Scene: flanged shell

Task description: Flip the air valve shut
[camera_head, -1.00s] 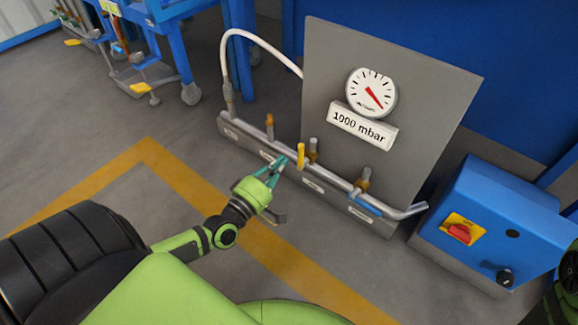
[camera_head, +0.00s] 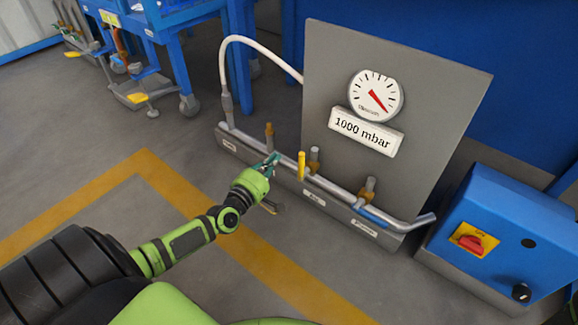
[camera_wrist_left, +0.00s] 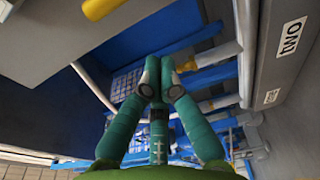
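A silver pipe (camera_head: 338,193) with several valves runs along a grey labelled base (camera_head: 277,171). A yellow valve handle (camera_head: 301,166) stands upright near the middle, above a small label that seems to read "Air". A blue handle (camera_head: 372,212) lies along the pipe further right. My left gripper (camera_head: 273,158) is just left of the yellow handle, apart from it, with nothing held. In the left wrist view its teal fingers (camera_wrist_left: 158,82) come together at the tips. A yellow piece, probably that handle, shows at the upper left (camera_wrist_left: 102,7). My right gripper is not in view.
A grey panel (camera_head: 420,85) with a gauge (camera_head: 376,96) and a "1000 mbar" sign (camera_head: 363,132) stands behind the pipe. A blue box (camera_head: 500,235) with a red switch stands at right. A white hose (camera_head: 262,42) arches at left. Floor in front is free.

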